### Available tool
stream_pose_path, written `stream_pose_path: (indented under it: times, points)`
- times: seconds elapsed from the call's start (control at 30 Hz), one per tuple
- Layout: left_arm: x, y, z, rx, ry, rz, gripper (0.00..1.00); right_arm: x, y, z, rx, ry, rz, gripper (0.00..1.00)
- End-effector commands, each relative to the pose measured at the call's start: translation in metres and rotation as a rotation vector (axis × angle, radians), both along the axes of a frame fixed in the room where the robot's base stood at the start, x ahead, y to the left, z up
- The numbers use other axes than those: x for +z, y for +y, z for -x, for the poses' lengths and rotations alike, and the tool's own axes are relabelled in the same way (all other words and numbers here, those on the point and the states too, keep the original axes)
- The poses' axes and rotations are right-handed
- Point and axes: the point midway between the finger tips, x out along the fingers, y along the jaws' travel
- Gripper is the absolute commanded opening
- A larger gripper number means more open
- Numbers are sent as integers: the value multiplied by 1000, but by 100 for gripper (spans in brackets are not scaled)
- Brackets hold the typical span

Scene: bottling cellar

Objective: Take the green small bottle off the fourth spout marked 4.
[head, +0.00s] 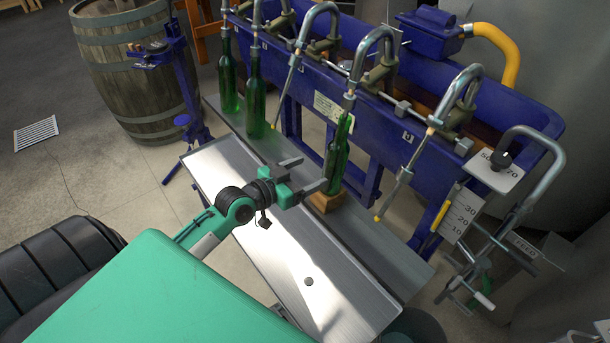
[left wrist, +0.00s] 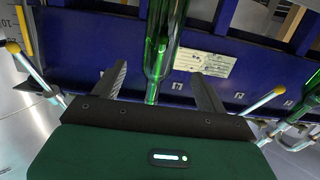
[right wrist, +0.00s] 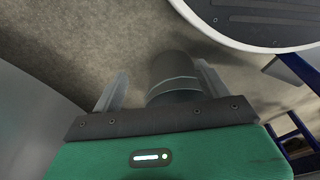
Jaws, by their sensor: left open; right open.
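The green small bottle (head: 338,160) stands upright under the fourth spout (head: 353,82) from the left, the spout's tube at its mouth. Its base rests on a small wooden block (head: 326,202). My left gripper (head: 312,172) is open, level with the lower part of the bottle, its fingers pointing toward it. In the left wrist view the bottle (left wrist: 163,40) shows between and beyond the open fingers (left wrist: 160,72); I cannot tell whether either finger touches it. My right gripper (right wrist: 162,70) is open and empty over the floor, outside the head view. The spout number is too small to read.
Two other green bottles (head: 229,80) (head: 255,100) hang or stand at the left spouts. Empty spouts (head: 293,85) (head: 405,170) flank the fourth. The blue filler trough (head: 450,135) lies behind. A metal tray (head: 330,275) lies in front. A barrel (head: 125,70) stands back left.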

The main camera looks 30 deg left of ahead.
Motion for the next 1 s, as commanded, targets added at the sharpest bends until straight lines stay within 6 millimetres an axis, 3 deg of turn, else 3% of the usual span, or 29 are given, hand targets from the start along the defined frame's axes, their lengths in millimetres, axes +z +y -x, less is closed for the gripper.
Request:
stream_pose_path:
  times: [0.8, 1.0]
  points:
    - [-11, -21, -62, 1, 1, 0, 75, 28, 6, -14, -4, -1, -6, 77]
    - [-11, -23, -66, 1, 3, -1, 75, 39, 7, -20, -5, -11, -8, 77]
